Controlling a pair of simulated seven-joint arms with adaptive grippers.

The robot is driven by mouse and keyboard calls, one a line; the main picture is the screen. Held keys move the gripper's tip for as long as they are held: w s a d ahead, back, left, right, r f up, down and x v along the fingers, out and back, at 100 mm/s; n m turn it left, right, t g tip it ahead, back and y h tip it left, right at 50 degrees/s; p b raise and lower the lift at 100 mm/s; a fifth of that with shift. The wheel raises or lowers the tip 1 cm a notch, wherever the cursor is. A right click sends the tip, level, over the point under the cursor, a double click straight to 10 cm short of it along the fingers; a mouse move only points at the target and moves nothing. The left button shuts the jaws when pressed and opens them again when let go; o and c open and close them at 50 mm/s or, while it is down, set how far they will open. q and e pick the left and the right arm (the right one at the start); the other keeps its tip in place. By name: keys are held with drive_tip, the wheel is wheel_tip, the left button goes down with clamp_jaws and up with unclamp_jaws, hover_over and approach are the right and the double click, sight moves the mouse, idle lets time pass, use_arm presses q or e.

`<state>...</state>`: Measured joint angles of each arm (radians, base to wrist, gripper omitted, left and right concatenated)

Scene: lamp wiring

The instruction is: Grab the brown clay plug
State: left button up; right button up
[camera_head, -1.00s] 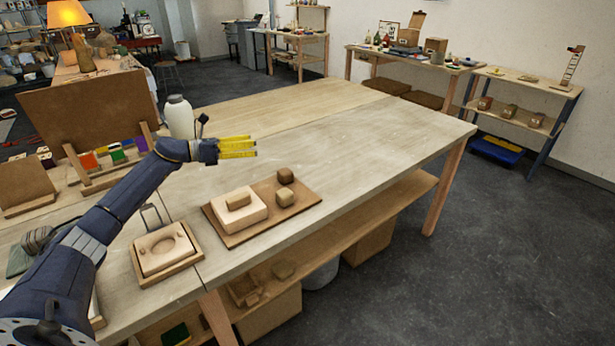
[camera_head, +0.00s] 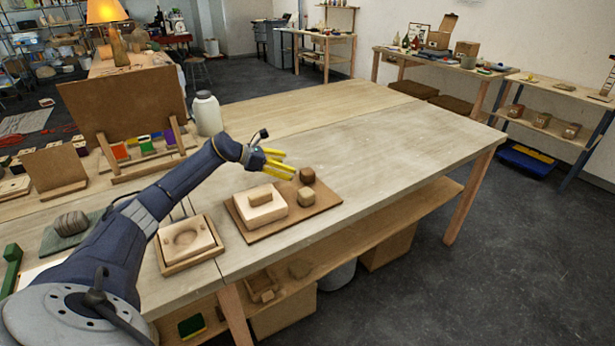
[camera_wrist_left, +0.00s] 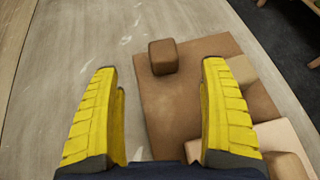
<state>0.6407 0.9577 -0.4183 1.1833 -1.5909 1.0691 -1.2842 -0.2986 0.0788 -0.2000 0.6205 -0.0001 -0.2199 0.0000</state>
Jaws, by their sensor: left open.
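The brown clay plug (camera_head: 307,175) is a small, dark brown block with rounded edges at the far corner of a thin brown board (camera_head: 330,193). My left gripper (camera_head: 279,164) is open and empty, just left of the plug and apart from it in the head view. In the left wrist view the plug (camera_wrist_left: 163,57) shows ahead, between the two yellow fingers (camera_wrist_left: 160,68) in the picture. A lighter tan cube (camera_head: 306,196) sits close to the plug on the same board. My right gripper is not in view.
A pale block (camera_head: 258,207) with a small tan piece (camera_head: 260,194) on top shares the board. A wooden tray (camera_head: 188,246) with a round hollow lies to the left. A white jar (camera_head: 207,114) stands behind my left arm. The tabletop right of the board is clear.

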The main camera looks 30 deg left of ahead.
sight(305, 170)
use_arm(q)
drive_tip(key=shift+d+x, duration=0.2)
drive_tip(key=shift+x, duration=3.9)
drive_tip(key=shift+s+r, duration=0.1)
drive_tip(key=shift+r, duration=0.05)
drive_tip(key=shift+c, duration=0.3)
drive_tip(key=c, duration=1.5)
